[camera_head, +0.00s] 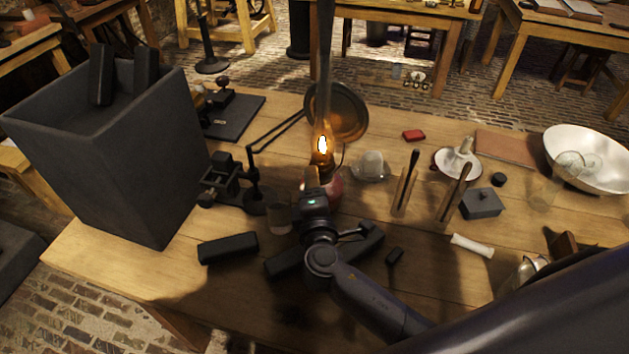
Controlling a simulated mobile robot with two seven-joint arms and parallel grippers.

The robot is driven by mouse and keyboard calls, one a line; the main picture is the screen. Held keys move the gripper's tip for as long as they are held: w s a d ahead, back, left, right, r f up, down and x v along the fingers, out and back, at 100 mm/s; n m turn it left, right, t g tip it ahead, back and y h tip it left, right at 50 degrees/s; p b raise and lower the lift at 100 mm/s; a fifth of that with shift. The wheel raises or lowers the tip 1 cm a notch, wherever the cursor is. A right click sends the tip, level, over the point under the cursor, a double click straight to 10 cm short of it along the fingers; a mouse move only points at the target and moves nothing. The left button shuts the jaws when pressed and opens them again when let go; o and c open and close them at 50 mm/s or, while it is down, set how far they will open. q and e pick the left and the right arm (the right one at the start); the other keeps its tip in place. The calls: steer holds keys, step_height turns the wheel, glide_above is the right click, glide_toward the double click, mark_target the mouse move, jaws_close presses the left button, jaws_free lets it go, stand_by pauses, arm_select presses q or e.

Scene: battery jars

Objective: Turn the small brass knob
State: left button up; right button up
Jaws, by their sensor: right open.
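A lit oil lamp stands on the wooden bench, with a bright flame (322,146), a tall dark chimney (325,60) and a reddish base (334,188). My right gripper (311,183) is in front of the lamp, at the height of its burner in the picture, and covers part of it. It is open. The small brass knob cannot be made out; the gripper may hide it. I cannot tell whether the fingers touch the lamp. My left gripper is not in view.
A round dark reflector (346,111) stands behind the lamp. A clear glass (279,216) and a black clamp stand (232,180) are close on the left. Dark bars (228,248) lie in front. A tall grey bin (150,170) stands at the left; a white bowl (602,181) is far right.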

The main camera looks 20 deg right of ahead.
steer(key=shift+s, duration=0.1)
jaws_close()
steer(key=shift+r, duration=0.1)
steer(key=n+g, duration=0.1)
steer(key=n, duration=0.1)
steer(key=n+g+h, duration=0.1)
steer(key=n+g, duration=0.1)
steer(key=n+g+h, duration=0.1)
steer(key=n+g, duration=0.1)
steer(key=shift+w+a+r+n, duration=0.2)
steer(key=shift+w+r+n, duration=0.1)
steer(key=shift+r+n, duration=0.1)
stand_by(0.4)
steer(key=shift+g, duration=0.3)
